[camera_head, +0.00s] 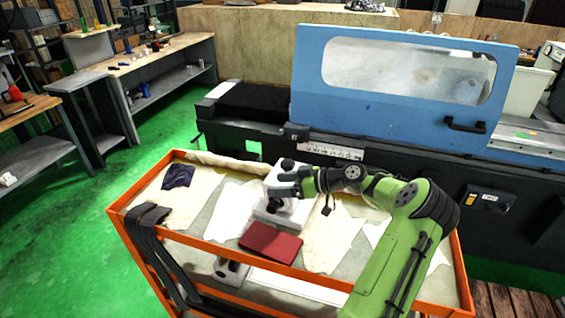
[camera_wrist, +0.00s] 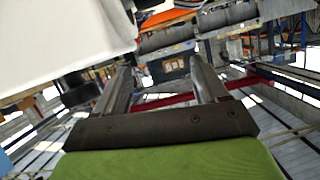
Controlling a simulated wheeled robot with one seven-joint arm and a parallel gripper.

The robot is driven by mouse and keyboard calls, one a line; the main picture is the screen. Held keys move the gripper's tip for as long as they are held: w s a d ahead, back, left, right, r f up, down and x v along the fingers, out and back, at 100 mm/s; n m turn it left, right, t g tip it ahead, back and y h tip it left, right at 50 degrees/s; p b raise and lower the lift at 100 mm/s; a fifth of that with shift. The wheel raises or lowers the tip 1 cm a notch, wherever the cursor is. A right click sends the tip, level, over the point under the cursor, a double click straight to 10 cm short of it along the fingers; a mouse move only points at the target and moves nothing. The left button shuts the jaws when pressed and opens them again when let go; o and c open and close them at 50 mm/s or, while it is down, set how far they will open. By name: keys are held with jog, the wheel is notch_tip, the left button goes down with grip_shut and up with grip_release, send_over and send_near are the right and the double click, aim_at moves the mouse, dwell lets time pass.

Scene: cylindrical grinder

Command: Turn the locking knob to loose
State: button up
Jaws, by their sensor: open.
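A white device (camera_head: 268,217) with black round parts stands on the orange cart. A dark round knob-like part (camera_head: 287,164) shows at its top, just behind my gripper; I cannot tell whether it is the locking knob. My gripper (camera_head: 277,186) reaches in from the right, in front of the device's upper part, and hides some of it. In the wrist view my gripper (camera_wrist: 163,82) has its two dark fingers apart, with no object seen held between them. A large white surface (camera_wrist: 60,38) fills the upper left there, beside the fingers. No clear knob shows in that view.
The orange cart (camera_head: 137,188) carries pale cloths, a dark cloth (camera_head: 178,176) and a red box (camera_head: 271,242) in front of the device. The grinder's blue cover (camera_head: 400,110) with a black handle (camera_head: 465,125) stands behind. Green floor is free at the left.

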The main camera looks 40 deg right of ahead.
aim_at(282, 161)
jog(key=s+d+m+t+h, duration=0.25)
jog(key=s+d+t, duration=0.25)
jog(key=s+d, duration=0.45)
jog(key=shift+n+h, duration=0.25)
jog(key=shift+h, duration=0.2)
jog(key=w+p, duration=0.1)
jog(key=w, duration=0.5)
jog(key=w+a+p, duration=0.1)
jog(key=w, duration=0.4)
jog(key=w+p, duration=0.1)
jog(key=w, duration=0.5)
jog(key=shift+w+a+f+p, duration=0.2)
jog(key=shift+w+f+p, duration=0.1)
jog(key=shift+f+p, duration=0.05)
jog(key=shift+c, duration=0.5)
